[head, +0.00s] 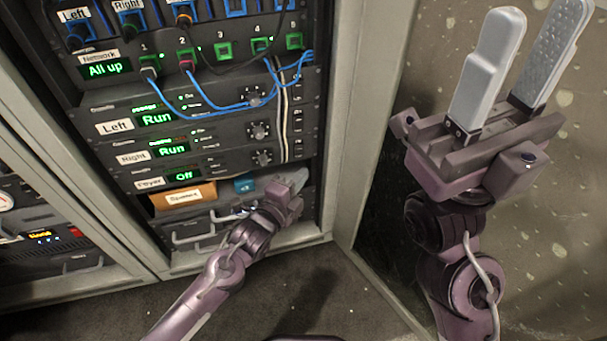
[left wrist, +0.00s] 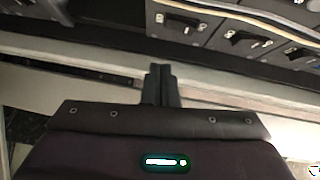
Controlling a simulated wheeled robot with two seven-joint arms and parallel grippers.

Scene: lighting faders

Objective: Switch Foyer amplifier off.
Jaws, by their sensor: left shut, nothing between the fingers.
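The Foyer amplifier (head: 183,176) is the lowest of three labelled amplifiers in the rack, and its green display reads "Off". My left gripper (head: 298,180) is shut and empty, low at the right side of the rack, just below and right of this amplifier. In the left wrist view its closed fingers (left wrist: 160,84) point at a pale rail, with dark switch-like parts (left wrist: 245,42) above. Whether the fingers touch anything cannot be told. My right gripper (head: 517,75) is open and empty, raised at the right in front of the wall.
The Left amplifier (head: 156,118) and Right amplifier (head: 168,150) above both read "Run". Blue cables (head: 205,104) hang across the upper rack. An orange "Spares" box (head: 183,197) and drawer handles (head: 192,232) lie below. The rack's right post (head: 352,120) stands beside my left gripper.

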